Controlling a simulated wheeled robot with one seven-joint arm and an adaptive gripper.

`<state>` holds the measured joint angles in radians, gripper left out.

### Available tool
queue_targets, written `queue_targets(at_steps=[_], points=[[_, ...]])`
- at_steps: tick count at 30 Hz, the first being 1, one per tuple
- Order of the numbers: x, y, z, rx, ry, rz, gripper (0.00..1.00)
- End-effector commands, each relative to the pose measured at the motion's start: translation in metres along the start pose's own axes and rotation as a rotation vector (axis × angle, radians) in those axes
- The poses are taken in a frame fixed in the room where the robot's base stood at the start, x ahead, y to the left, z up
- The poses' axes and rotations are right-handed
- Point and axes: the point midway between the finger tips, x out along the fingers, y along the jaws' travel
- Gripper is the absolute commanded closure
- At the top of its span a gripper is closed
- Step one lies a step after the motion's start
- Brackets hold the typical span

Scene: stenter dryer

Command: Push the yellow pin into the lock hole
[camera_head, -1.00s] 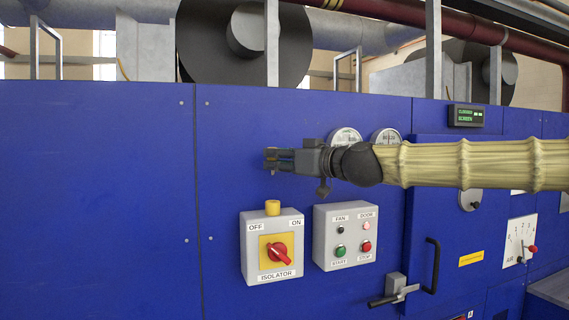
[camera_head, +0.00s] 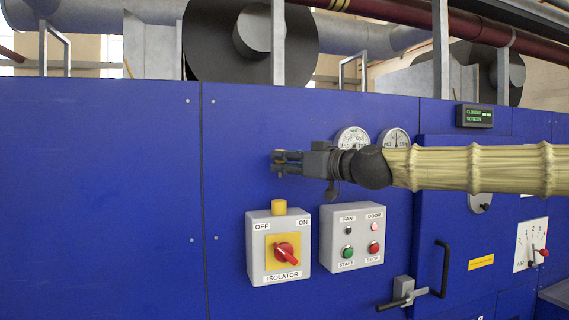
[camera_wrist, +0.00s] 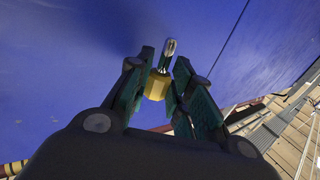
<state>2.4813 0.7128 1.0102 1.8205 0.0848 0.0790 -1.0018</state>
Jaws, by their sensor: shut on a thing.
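My gripper (camera_head: 280,161) is in front of the blue panel, above the isolator box. In the wrist view, my gripper (camera_wrist: 163,82) is shut on a brass-yellow piece (camera_wrist: 157,86) with a shiny metal end (camera_wrist: 170,47) beyond the fingertips. The metal end looks like a loop; its exact shape is hard to tell. In the head view the held piece is too small to make out. I cannot make out a lock hole.
The isolator has a red switch (camera_head: 287,254). To its right is a grey FAN/DOOR button box (camera_head: 329,236). A black door handle (camera_head: 441,270) and gauges (camera_head: 352,137) are farther right. The blue panel (camera_head: 100,200) at left is clear.

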Motion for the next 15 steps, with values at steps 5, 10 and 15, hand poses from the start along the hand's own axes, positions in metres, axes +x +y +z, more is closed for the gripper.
queue_targets(at_steps=[5, 10, 15], points=[[0.001, -0.001, 0.018, 0.0, 0.0, -0.001, 1.0], [0.001, -0.001, 0.03, -0.001, 0.0, -0.002, 1.0], [0.001, -0.001, 0.041, 0.0, 0.0, -0.002, 1.0]])
